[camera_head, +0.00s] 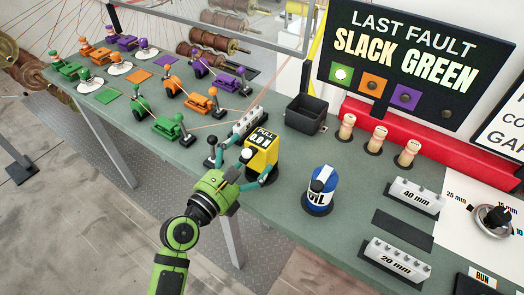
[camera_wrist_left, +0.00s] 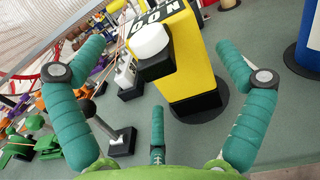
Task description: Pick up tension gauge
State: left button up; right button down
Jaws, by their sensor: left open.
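The tension gauge (camera_head: 262,157) is a yellow box with a black and white display reading PULL. It stands upright on the green bench near its front edge. In the left wrist view the gauge (camera_wrist_left: 188,78) stands on a dark round base, with a white knob on its near face. My left gripper (camera_head: 245,164) is open at the front of the gauge. In the left wrist view its teal fingers spread to both sides of the gauge, with a third finger below. I see no finger clearly pressed on it. My right gripper is not in view.
A blue oil can (camera_head: 319,190) stands to the right of the gauge. A black bin (camera_head: 305,114) is behind it. Coloured clamps and levers (camera_head: 168,128) fill the bench to the left. Bare bench (camera_head: 285,205) lies between gauge and can.

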pick_arm(q)
jog(key=x, duration=0.4)
jog(key=shift+d+f, duration=0.15)
jog(key=shift+f, duration=0.15)
jog(key=shift+w+d, duration=0.1)
jog(key=shift+w, duration=0.05)
jog(key=c, duration=1.1)
jog(key=shift+c, duration=0.9)
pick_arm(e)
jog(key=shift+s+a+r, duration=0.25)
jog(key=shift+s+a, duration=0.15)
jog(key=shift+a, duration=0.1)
pick_arm(q)
jog(key=shift+r+p, duration=0.15)
jog(key=shift+p, duration=0.2)
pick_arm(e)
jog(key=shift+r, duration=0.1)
